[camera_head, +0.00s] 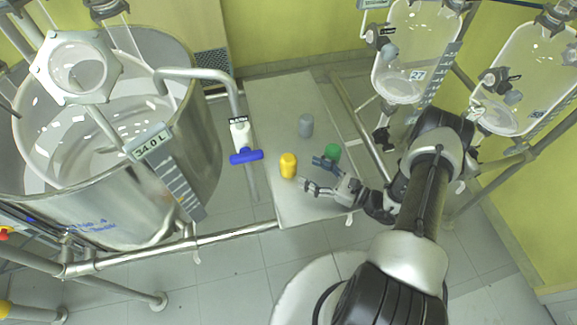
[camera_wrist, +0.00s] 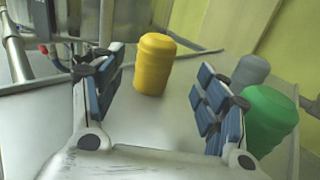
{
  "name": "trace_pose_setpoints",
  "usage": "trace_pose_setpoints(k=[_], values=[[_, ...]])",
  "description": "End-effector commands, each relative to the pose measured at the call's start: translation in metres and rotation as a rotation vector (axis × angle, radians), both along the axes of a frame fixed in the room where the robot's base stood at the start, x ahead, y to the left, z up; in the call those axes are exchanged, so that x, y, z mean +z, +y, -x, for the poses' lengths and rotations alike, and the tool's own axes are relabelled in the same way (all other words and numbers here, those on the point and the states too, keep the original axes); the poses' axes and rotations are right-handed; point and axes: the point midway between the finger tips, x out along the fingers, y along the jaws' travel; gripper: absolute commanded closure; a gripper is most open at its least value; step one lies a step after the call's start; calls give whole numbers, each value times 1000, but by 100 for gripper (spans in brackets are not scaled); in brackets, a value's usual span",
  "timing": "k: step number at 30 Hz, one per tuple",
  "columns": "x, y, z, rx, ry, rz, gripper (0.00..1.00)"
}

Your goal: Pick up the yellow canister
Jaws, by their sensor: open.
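The yellow canister (camera_head: 288,165) stands upright on the pale table (camera_head: 268,105), near its front part. In the wrist view the yellow canister (camera_wrist: 155,64) stands ahead of my gripper, between the lines of the two fingers and closer to the left one. My gripper (camera_head: 313,174) is open and empty, low over the table just right of the canister. In the wrist view my gripper's fingers (camera_wrist: 157,95) are spread wide. They look apart from the canister, and nothing hides it.
A green canister (camera_head: 333,152) stands just beyond my gripper, close to the right finger in the wrist view. A grey canister (camera_head: 306,125) stands farther back. A large steel-jacketed glass reactor (camera_head: 205,140) is at the left, with a blue-handled valve (camera_head: 246,156) beside the table.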

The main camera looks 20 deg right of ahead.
Motion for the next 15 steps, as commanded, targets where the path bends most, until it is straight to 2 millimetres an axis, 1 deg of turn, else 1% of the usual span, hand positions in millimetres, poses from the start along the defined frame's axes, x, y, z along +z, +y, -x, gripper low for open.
trace_pose_setpoints(k=[1, 3, 6, 11, 15], values=[[-1, 9, -7, 6, 0, 0, 32], [0, 16, -15, 5, -1, 0, 32], [0, 23, -22, 2, 0, 0, 32], [0, 30, -28, 3, 0, 0, 32], [1, 46, -40, 6, -1, 1, 32]])
